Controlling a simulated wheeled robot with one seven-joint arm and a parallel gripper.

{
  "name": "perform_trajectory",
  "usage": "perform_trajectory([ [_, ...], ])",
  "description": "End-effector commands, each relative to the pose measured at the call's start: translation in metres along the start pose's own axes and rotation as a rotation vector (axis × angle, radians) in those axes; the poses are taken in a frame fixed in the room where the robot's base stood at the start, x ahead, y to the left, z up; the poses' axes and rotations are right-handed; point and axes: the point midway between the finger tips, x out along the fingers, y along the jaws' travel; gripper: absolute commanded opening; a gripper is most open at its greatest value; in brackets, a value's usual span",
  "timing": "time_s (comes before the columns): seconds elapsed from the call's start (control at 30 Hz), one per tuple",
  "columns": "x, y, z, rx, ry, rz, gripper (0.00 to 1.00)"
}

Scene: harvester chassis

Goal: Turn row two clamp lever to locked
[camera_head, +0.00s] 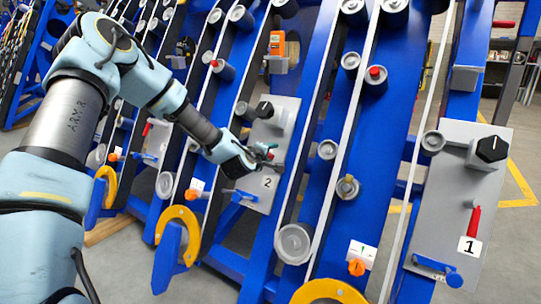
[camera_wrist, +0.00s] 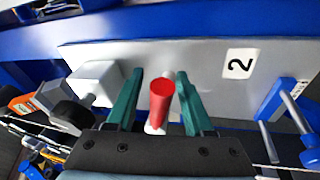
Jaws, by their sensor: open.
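The row two panel (camera_head: 284,151) is a grey plate with a "2" label (camera_head: 267,182). In the wrist view the panel (camera_wrist: 215,80) lies across the picture, with its label (camera_wrist: 239,64) at the upper right. The red clamp lever (camera_wrist: 162,92) is seen nearly end-on, its grip pointing towards the camera. My gripper (camera_wrist: 160,75) has its two green fingers apart, one on each side of the lever. The lever seems clear of both fingers. In the head view my gripper (camera_head: 266,153) is at the panel, above the label, and hides the lever.
A black knob (camera_head: 265,110) sits above my gripper on the same panel. A blue handle (camera_wrist: 280,105) projects right of the lever in the wrist view. An orange device (camera_head: 277,45) is higher up. The row one panel (camera_head: 448,195) has its own red lever (camera_head: 474,220).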

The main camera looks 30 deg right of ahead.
Motion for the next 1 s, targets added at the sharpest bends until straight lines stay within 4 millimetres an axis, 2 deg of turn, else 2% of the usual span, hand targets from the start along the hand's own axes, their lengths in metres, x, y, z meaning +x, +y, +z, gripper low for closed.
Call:
perform_trajectory([
  [0.17,-0.0002,0.0000,0.0001,0.000,0.000,0.000,0.50],
  [0.6,-0.0005,0.0000,0.0002,0.000,0.000,0.000,0.00],
  [1.0,-0.0005,-0.0001,0.0002,0.000,0.000,0.000,0.00],
])
